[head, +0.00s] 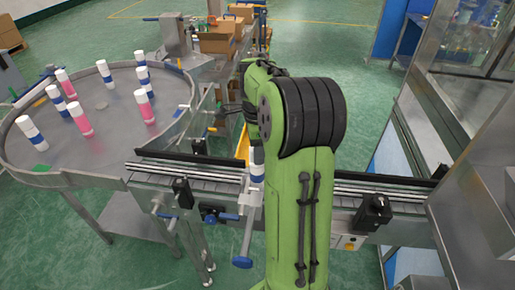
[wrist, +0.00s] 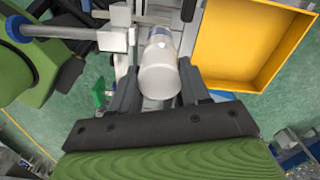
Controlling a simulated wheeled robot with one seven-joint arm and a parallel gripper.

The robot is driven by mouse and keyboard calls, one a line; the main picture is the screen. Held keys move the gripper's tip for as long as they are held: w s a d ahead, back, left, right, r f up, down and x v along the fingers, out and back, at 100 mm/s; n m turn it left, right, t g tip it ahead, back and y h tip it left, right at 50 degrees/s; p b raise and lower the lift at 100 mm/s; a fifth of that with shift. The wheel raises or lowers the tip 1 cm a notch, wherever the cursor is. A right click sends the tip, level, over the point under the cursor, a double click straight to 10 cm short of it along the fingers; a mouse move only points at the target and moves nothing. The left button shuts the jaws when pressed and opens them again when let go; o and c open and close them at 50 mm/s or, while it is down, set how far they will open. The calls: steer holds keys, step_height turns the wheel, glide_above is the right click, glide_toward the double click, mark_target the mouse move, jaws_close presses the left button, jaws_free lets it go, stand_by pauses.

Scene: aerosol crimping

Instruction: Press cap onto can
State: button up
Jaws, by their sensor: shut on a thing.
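My gripper (wrist: 157,70) is shut on a white cap (wrist: 159,86), with one finger on each side of it. Just beyond the cap, roughly in line with it, is a white and blue can (wrist: 161,38) on the conveyor. I cannot tell whether the cap is fully seated or only touching the can. In the head view the white and blue can (head: 257,172) shows beside my green arm, at the conveyor. My arm hides the gripper and most of the cap there.
A round steel table (head: 110,155) at left holds several blue-banded and pink cans with white caps. The conveyor (head: 375,190) runs left to right past a clamp with a blue knob (head: 242,262). A yellow bin (wrist: 287,82) lies right of the can. Cardboard boxes (head: 217,40) stand behind.

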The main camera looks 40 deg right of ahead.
steer(key=o, duration=1.5)
steer(key=shift+o, duration=0.2)
steer(key=shift+r+p, duration=3)
steer(key=shift+r, duration=0.6)
steer(key=shift+f, duration=0.1)
jaws_close()
